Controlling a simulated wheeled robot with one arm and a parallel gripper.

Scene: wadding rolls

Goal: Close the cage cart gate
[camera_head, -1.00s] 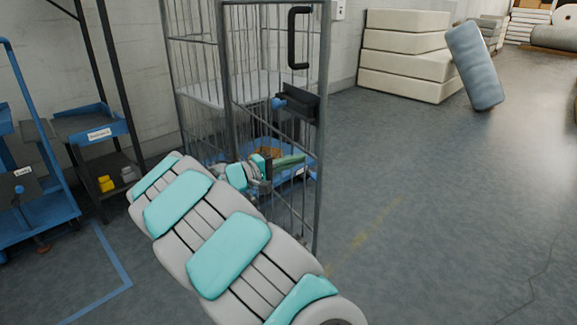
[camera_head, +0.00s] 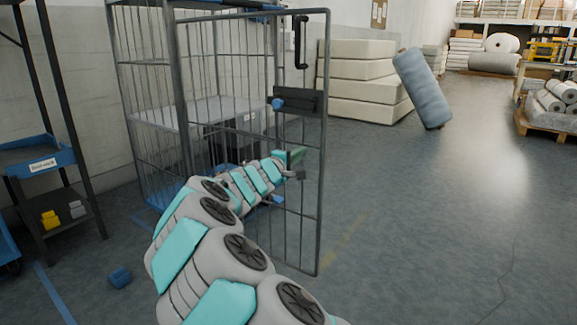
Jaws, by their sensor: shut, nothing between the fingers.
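The cage cart (camera_head: 148,124) stands against the wall at the left, with a grey wire-mesh frame and a shelf inside. Its gate (camera_head: 321,170) stands swung out from the cart, open toward the right. The gate bears a black handle (camera_head: 300,42) near its top and a dark latch box with a blue knob (camera_head: 279,103). My gripper (camera_head: 300,165) is at the gate's lower middle, in front of or among its bars; I cannot tell whether it touches them. It is shut and empty. My arm hides the lower left of the gate.
A dark shelf trolley (camera_head: 40,160) with a yellow item stands at the left. A small blue block (camera_head: 120,276) lies on the floor. Stacked cream blocks (camera_head: 360,85) and a leaning blue-grey roll (camera_head: 423,88) stand behind the gate.

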